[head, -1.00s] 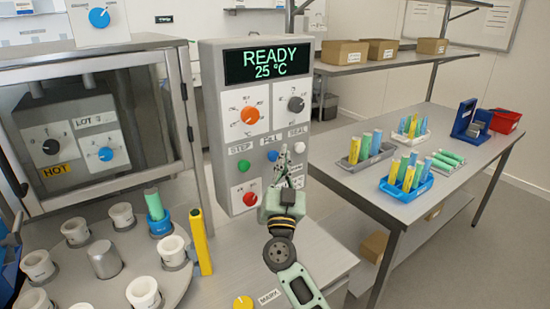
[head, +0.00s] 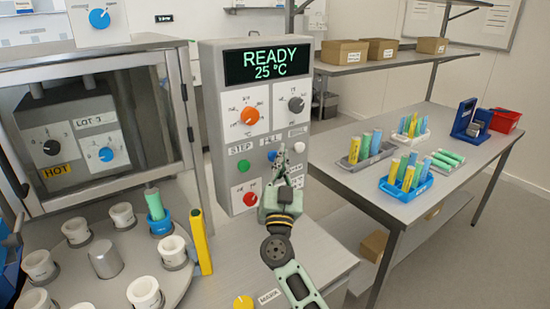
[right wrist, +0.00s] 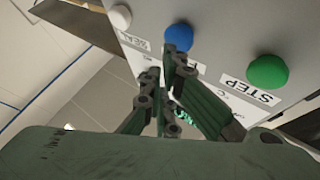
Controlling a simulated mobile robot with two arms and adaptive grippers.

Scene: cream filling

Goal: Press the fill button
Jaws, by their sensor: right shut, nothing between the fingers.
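The blue fill button (head: 272,156) sits on the grey control panel (head: 212,75), under a label reading FILL. It also shows in the right wrist view (right wrist: 178,37). My right gripper (head: 282,150) is shut and empty, its tips in front of the panel close to the right of the blue button. In the right wrist view the fingertips (right wrist: 168,62) lie just below the button and overlap its lower edge. I cannot tell whether they touch it.
A green step button (head: 244,166), a white seal button (head: 299,147) and a red knob (head: 250,198) are close to the blue one. The display (head: 263,63) reads READY 25 °C. White cups (head: 123,215) stand on the turntable at left, beside a yellow post (head: 201,242).

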